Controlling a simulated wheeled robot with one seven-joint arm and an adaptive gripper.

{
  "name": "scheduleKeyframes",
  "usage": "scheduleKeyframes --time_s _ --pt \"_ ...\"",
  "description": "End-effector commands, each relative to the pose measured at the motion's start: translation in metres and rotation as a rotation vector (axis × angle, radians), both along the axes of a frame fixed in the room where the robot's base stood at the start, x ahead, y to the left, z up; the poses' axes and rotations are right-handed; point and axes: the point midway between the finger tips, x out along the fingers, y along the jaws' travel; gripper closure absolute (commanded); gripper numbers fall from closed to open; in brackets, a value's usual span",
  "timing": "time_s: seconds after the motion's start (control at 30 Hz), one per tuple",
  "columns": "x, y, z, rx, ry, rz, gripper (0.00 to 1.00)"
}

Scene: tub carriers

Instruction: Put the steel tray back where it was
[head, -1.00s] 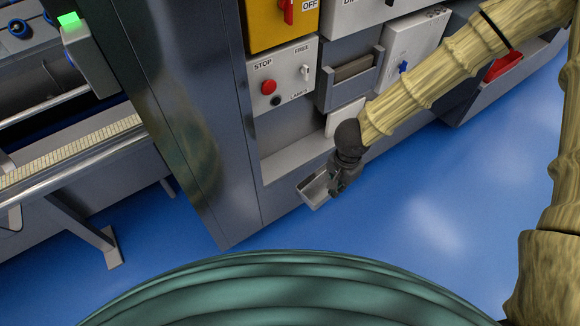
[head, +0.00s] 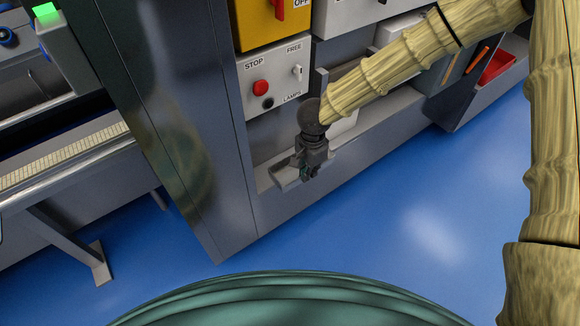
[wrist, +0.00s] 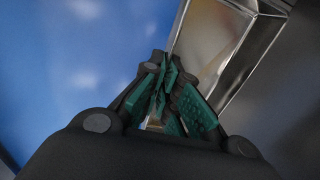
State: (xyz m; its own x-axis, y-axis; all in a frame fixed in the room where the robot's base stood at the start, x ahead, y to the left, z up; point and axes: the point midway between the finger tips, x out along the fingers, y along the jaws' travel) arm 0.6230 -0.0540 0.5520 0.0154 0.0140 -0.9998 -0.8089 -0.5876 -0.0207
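The steel tray (head: 284,179) is a small shiny open tray at the lower ledge of the grey cabinet. My gripper (head: 311,174) is at the tray's right end, in front of the ledge. In the wrist view the tray (wrist: 217,45) runs up and to the right from my fingers, with its bright inside showing. My green-padded fingertips (wrist: 164,85) are close together at its near edge and appear shut on it. The fingers hide that end of the tray. I cannot tell whether the tray touches the ledge.
The cabinet's lower ledge (head: 378,117) runs to the right, with a white item (head: 345,124) behind my wrist. Above it is a white STOP box (head: 275,78) with a red button. A red tray (head: 497,68) sits further right. The blue floor (head: 400,210) in front is clear.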

Motion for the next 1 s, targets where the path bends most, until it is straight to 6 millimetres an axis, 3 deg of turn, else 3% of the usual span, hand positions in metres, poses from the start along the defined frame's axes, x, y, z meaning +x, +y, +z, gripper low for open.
scheduleKeyframes --time_s 0.43,0.53,0.77,1.0 --pt "0.072 0.053 0.000 0.001 -0.002 -0.001 1.00" --pt "0.071 0.052 -0.014 -0.001 0.001 0.000 1.00" --pt "0.071 0.052 -0.024 0.001 -0.001 0.000 1.00" --pt "0.071 0.052 -0.056 -0.001 -0.001 0.002 1.00"
